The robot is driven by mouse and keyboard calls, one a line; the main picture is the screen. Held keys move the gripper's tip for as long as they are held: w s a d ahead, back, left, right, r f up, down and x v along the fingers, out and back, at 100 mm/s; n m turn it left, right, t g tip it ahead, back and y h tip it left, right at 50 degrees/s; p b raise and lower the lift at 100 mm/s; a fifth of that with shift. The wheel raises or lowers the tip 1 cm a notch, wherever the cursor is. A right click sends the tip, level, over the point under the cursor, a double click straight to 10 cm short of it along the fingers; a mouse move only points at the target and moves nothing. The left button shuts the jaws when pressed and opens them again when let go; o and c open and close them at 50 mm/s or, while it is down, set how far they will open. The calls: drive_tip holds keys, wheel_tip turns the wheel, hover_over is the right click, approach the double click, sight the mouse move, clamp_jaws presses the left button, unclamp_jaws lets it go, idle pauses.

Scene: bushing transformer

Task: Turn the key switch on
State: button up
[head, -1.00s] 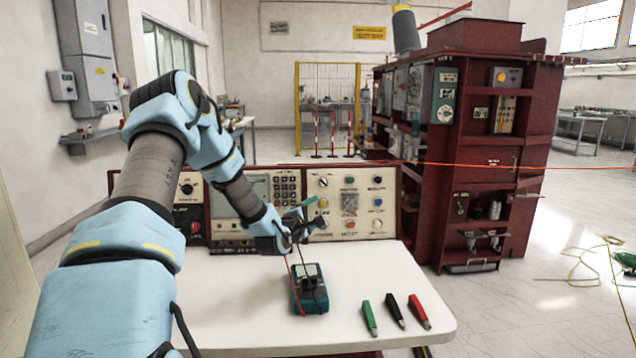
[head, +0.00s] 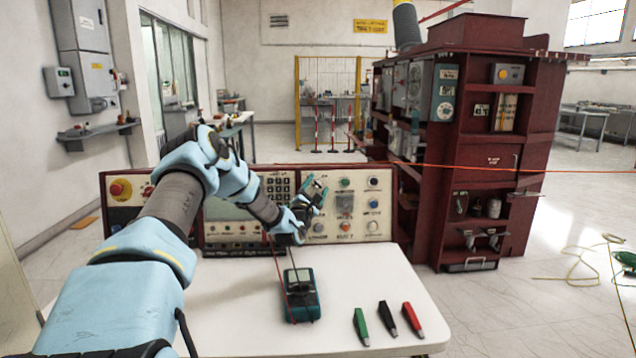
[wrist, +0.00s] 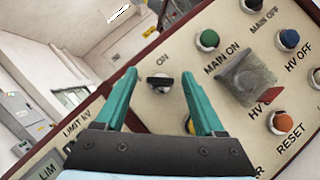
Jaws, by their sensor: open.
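The key switch (wrist: 159,82) shows in the wrist view, a dark knob on a pale round base under the label "ON", on the cream control panel (head: 385,183). My gripper (wrist: 162,85) is open, with its two teal fingers on either side of the key switch in the picture. I cannot tell whether the fingertips reach the knob's depth.
Right of the switch are a green button (wrist: 207,40), a clear cover (wrist: 246,77) and an orange button (wrist: 281,122). Below on the white table (head: 250,335) are a teal meter (head: 301,296) with leads and green, black and red clips (head: 387,319).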

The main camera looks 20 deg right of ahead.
drive_tip(key=shift+w+d+r, duration=0.15)
drive_tip(key=shift+w+d, duration=0.2)
drive_tip(key=shift+w, duration=0.1)
clamp_jaws()
idle(0.4)
